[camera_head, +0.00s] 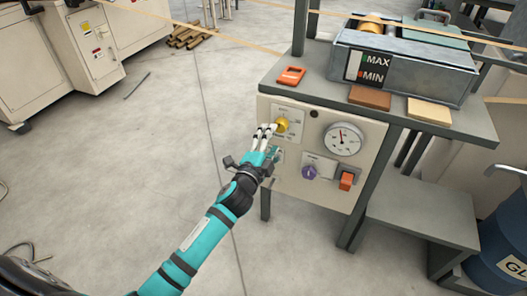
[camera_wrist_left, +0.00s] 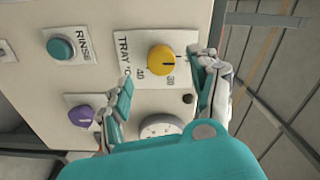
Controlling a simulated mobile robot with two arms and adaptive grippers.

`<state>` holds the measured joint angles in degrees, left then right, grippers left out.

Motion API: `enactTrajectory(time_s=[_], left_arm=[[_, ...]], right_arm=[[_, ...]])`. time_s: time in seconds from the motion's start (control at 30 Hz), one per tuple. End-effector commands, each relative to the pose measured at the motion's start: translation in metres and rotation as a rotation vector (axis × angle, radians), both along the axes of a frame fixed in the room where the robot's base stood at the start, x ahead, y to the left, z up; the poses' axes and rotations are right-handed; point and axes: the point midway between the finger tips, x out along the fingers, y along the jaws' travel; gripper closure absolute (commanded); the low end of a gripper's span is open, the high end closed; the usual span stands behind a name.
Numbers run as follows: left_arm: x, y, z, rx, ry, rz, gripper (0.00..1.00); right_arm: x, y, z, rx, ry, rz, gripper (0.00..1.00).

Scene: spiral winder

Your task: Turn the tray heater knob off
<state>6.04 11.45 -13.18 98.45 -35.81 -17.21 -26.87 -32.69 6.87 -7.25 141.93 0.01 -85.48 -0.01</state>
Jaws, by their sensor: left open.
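The yellow tray heater knob (camera_head: 282,125) sits on a white dial plate on the front panel of the machine. In the left wrist view the knob (camera_wrist_left: 161,59) shows a dark pointer line, and its plate reads "TRAY °C" with numbers around it. My left gripper (camera_head: 264,132) is just in front of the panel, beside the knob in the head view. In the left wrist view my left gripper (camera_wrist_left: 164,82) is open, its fingers apart on either side of the knob's column, with nothing between the tips. I cannot tell any contact. My right gripper is not in view.
The panel also carries a purple knob (camera_head: 309,172), a round gauge (camera_head: 342,138), an orange-red switch (camera_head: 346,181) and a teal rinse button (camera_wrist_left: 61,48). A tray with MAX/MIN marks (camera_head: 400,75) stands on the tabletop above.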

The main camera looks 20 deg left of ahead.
Motion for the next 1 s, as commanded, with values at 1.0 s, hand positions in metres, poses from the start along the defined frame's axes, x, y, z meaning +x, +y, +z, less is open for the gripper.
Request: enactTrajectory(time_s=[1.0], left_arm=[[-0.065,0.006,-0.006,-0.045,0.034,0.025,0.38]], right_arm=[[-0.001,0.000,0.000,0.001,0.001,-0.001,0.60]])
